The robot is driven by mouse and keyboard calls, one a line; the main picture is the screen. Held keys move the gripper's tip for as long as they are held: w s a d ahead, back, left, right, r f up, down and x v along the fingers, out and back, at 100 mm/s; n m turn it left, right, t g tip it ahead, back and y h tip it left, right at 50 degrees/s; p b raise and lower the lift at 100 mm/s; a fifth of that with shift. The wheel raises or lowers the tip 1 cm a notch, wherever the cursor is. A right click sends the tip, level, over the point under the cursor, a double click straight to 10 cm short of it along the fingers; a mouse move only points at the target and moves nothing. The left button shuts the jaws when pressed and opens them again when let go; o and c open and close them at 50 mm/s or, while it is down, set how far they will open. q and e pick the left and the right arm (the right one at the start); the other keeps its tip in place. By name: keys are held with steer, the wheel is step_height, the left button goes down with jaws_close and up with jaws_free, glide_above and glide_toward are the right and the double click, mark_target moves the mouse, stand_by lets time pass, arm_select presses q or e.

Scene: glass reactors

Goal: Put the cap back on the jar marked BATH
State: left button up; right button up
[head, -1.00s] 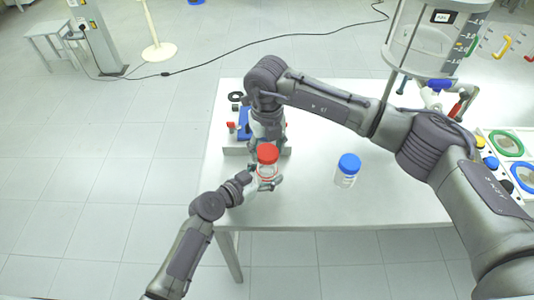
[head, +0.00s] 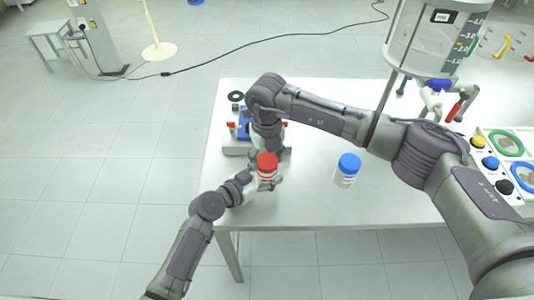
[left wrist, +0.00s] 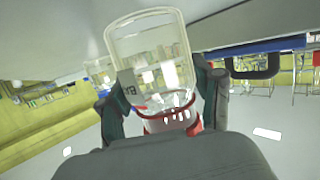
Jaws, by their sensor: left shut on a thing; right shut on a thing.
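A clear jar (head: 267,178) with red marking is held off to the left, in front of the table's left part. My left gripper (head: 266,186) is shut around it; the left wrist view shows the clear jar (left wrist: 152,62) between the two fingers, with a red and white band low in the picture. I cannot tell whether the cap is seated; the right fingers are mostly hidden.
A blue-capped jar (head: 347,170) stands on the white table (head: 310,200) to the right. A device with blue and red parts (head: 240,133) is behind my grippers. A glass reactor (head: 425,45) and a panel of coloured knobs (head: 500,165) are at the right.

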steer(key=shift+f, duration=0.7)
stand_by(0.5)
steer(key=m, duration=2.3)
steer(key=shift+m, duration=0.3)
steer(key=m, duration=0.1)
steer(key=a+m, duration=0.1)
steer(key=m, duration=0.1)
steer(key=shift+m, duration=0.3)
steer(key=shift+d+m, duration=0.3)
steer(key=shift+m, duration=0.7)
steer(key=shift+d, duration=0.1)
